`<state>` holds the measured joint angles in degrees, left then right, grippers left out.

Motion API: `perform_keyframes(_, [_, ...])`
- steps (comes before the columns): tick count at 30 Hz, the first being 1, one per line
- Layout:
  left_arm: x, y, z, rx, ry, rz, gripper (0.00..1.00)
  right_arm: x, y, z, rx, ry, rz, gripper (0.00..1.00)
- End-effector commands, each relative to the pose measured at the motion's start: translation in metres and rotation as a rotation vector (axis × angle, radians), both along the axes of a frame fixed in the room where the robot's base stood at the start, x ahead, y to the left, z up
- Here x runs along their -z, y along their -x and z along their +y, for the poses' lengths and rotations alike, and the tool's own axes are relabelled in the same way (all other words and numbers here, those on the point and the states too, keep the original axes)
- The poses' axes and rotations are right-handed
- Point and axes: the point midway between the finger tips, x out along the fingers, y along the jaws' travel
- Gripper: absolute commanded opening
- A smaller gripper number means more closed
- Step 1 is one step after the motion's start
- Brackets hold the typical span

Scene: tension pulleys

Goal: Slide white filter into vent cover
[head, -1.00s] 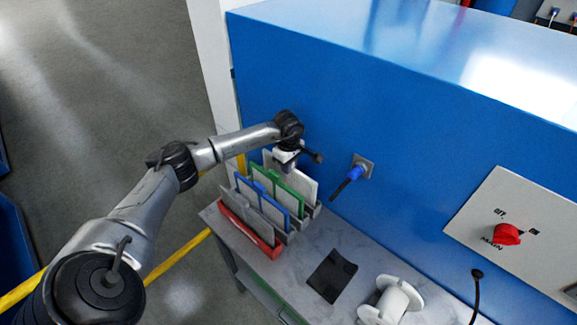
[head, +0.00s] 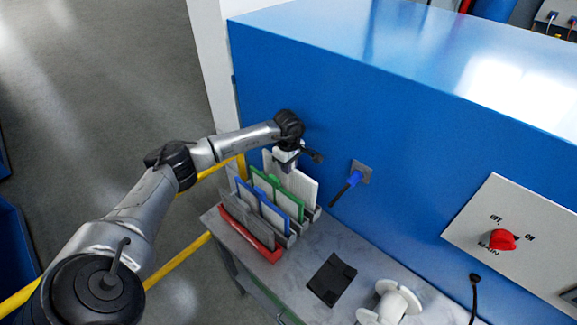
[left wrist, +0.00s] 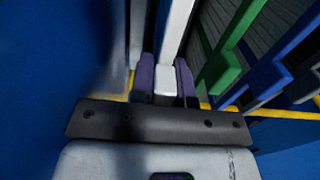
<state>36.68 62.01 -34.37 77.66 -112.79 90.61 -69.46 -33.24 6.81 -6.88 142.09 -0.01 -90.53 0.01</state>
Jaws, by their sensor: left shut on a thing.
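The white filter (head: 304,188) stands upright at the back of a row of framed filters in a rack, closest to the blue cabinet wall. My left gripper (head: 287,166) is over the top edge of the white filter. In the left wrist view, the two purple-grey fingers of my left gripper (left wrist: 165,82) are shut on the white filter's edge (left wrist: 177,30). The filter's lower part is hidden behind the other filters. I cannot make out a vent cover in these frames. My right gripper is not in view.
A green-framed filter (head: 291,194), a blue-framed filter (head: 273,214) and a red-based grey one (head: 247,226) stand in the same rack. A black flat piece (head: 332,278) and a white spool (head: 390,302) lie on the table.

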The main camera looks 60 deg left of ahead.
Motion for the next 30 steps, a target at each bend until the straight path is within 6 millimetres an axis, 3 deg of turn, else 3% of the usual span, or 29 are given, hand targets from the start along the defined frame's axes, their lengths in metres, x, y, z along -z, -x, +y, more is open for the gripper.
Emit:
perform_keyframes(20, [-0.007,0.0,0.0,0.0,0.0,-0.001,0.0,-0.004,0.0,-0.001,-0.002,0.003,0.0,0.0])
perform_keyframes(30, [-0.025,0.0,0.0,0.0,-0.001,-0.001,0.0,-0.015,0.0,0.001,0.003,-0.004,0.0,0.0])
